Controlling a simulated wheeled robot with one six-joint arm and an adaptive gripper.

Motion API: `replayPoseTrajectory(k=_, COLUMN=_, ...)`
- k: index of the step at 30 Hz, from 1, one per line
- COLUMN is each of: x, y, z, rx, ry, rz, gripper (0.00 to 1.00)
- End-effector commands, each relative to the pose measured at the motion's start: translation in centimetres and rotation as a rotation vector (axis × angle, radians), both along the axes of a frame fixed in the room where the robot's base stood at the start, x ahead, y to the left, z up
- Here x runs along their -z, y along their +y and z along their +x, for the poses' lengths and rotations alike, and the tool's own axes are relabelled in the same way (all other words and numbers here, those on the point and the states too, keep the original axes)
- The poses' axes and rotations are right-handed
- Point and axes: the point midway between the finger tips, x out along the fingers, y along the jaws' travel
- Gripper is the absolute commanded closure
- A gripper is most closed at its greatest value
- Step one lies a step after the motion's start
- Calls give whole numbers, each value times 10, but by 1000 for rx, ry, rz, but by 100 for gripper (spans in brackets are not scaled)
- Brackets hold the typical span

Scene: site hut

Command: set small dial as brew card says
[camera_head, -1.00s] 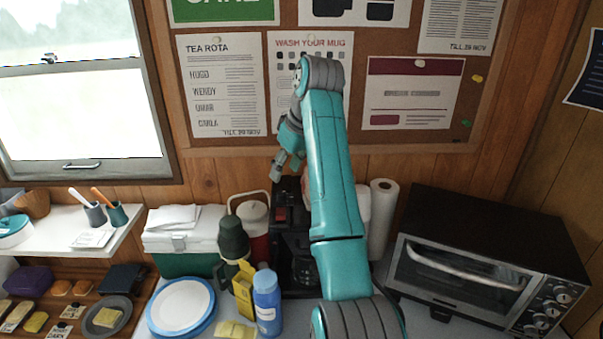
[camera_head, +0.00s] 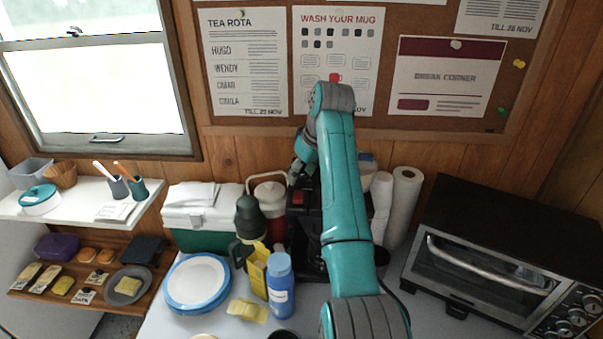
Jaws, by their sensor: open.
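A black machine (camera_head: 303,225) with a red patch on top stands at the back of the counter, partly hidden by my teal arm. My gripper (camera_head: 293,178) is small and dark at its top left, partly hidden against the machine. Its jaws are open and I see nothing held. I cannot tell whether it touches the machine. I cannot make out the small dial on the machine. I cannot pick out a brew card; the readable wall sheets include a tea rota (camera_head: 243,62) and a mug-washing sheet (camera_head: 320,60).
A toaster oven (camera_head: 490,220) with several knobs stands at the right. A paper roll (camera_head: 404,208) is right of my arm. A blue bottle (camera_head: 280,288), yellow box (camera_head: 257,268), dark green flask (camera_head: 250,218) and plates (camera_head: 196,283) crowd the counter left of the machine.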

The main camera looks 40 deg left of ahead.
Motion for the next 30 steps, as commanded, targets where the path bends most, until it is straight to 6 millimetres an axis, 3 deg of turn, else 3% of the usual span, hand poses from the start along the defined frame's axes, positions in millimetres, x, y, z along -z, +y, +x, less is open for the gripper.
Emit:
replayPoseTrajectory(k=11, x=5, y=2, z=0, rx=0, ry=0, rz=0, gripper=48)
replayPoseTrajectory(k=18, x=5, y=2, z=0, rx=0, ry=0, rz=0, gripper=100)
replayPoseTrajectory(k=30, x=5, y=2, z=0, rx=54, ry=-1, rz=1, gripper=100)
